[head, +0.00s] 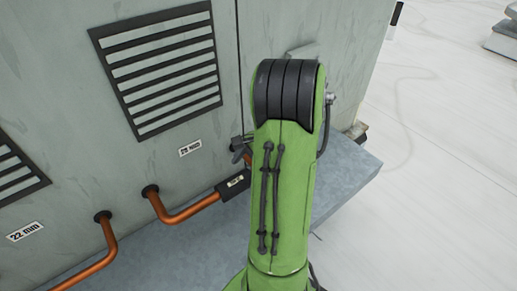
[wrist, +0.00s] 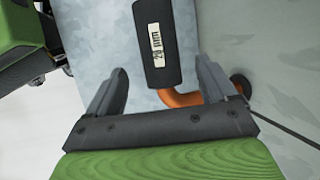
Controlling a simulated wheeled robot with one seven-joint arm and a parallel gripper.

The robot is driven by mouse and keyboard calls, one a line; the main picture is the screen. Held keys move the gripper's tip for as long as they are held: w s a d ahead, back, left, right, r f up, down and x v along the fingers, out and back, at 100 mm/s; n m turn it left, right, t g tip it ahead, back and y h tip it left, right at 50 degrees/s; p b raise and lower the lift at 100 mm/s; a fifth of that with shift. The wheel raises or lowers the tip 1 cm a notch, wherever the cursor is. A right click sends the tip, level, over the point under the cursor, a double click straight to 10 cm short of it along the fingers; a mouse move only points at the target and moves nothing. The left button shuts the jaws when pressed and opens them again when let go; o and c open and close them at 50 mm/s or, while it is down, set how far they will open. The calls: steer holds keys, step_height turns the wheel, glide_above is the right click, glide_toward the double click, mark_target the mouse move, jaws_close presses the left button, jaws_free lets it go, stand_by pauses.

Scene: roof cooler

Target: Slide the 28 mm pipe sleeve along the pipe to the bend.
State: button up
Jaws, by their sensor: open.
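The 28 mm pipe sleeve (wrist: 152,65) is a black tube with a white label, on a copper pipe (wrist: 183,98). In the head view the sleeve (head: 230,188) is partly hidden by my arm. There, bare copper pipe (head: 195,209) shows between the sleeve and the bend (head: 167,216), from which the pipe runs into the cabinet wall. In the wrist view my gripper (wrist: 160,59) is open, one finger on each side of the sleeve's near part, with gaps on both sides. I cannot tell how far the fingers are from it in depth.
The grey cabinet (head: 75,125) has dark grilles (head: 160,65) and a 28 mm wall label (head: 190,148). A second copper pipe (head: 97,262) near the 22 mm label (head: 25,231) is at lower left.

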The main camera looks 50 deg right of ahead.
steer(key=p+v, duration=0.2)
steer(key=v, duration=0.8)
steer(key=shift+r+p, duration=0.2)
steer(key=shift+p, duration=0.15)
steer(key=shift+d, duration=0.1)
step_height(320, 180, up, 3)
steer(key=n, duration=0.3)
glide_above(244, 184)
steer(key=a+r+n+h+b, duration=0.2)
steer(key=a+n, duration=0.5)
steer(key=a, duration=0.5)
steer(key=s+a+n+t+h+b, duration=0.1)
steer(key=s+a+n, duration=0.7)
steer(key=a+n, duration=0.1)
steer(key=shift+s+n+t+h, duration=0.3)
steer(key=shift+n+t, duration=0.1)
steer(key=shift+n, duration=0.3)
